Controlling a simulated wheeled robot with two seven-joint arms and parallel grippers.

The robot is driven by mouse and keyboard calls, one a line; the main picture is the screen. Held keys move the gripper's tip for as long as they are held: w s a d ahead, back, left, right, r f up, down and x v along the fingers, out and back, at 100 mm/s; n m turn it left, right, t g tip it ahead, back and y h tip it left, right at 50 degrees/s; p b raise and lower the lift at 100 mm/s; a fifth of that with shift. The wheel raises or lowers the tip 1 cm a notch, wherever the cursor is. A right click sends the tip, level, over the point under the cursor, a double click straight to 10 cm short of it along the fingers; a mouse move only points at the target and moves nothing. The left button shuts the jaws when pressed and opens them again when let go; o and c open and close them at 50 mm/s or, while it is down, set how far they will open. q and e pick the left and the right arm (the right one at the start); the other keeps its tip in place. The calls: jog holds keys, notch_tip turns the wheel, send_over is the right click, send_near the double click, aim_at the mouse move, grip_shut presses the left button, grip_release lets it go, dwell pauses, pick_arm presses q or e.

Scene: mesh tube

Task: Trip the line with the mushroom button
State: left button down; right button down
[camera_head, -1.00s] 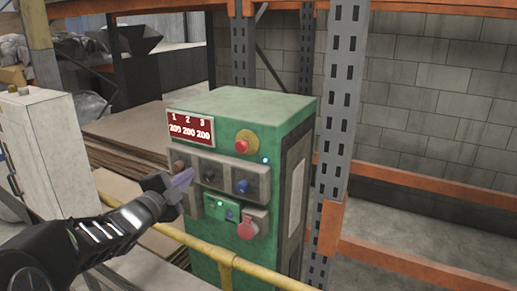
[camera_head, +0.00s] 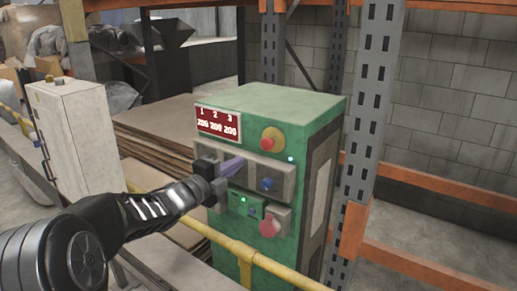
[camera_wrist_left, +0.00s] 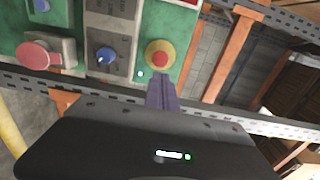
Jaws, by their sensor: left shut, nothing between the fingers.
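The mushroom button (camera_head: 268,142) is a red cap on a yellow round base, high on the front of the green control cabinet (camera_head: 290,103). The button also shows in the left wrist view (camera_wrist_left: 159,58), just beyond my fingertips. My left gripper (camera_head: 238,163) is shut and empty, its purple fingers pointing right across the cabinet front. In the head view the fingertips are below and left of the button. In the left wrist view my left gripper (camera_wrist_left: 161,80) has its tips near the yellow base; I cannot tell whether they touch. My right gripper is not in view.
A grey panel with a blue knob (camera_head: 267,184) sits below the button, with a larger red knob (camera_head: 269,226) lower down. A yellow rail (camera_head: 245,252) runs in front of the cabinet. A grey rack post (camera_head: 368,110) stands close on the right.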

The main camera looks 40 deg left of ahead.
aim_at(265, 146)
pick_arm(q)
jog(key=w+p, duration=0.3)
jog(key=w, duration=0.7)
jog(key=shift+w+a, duration=0.15)
jog(key=shift+w, duration=0.2)
jog(key=shift+w+f+b, duration=0.2)
jog(key=shift+w+b, duration=0.3)
jog(key=shift+b, duration=0.25)
jog(key=shift+w+r, duration=0.1)
jog(key=shift+w, duration=0.3)
jog(key=shift+s+r, duration=0.1)
jog(key=shift+r, duration=0.1)
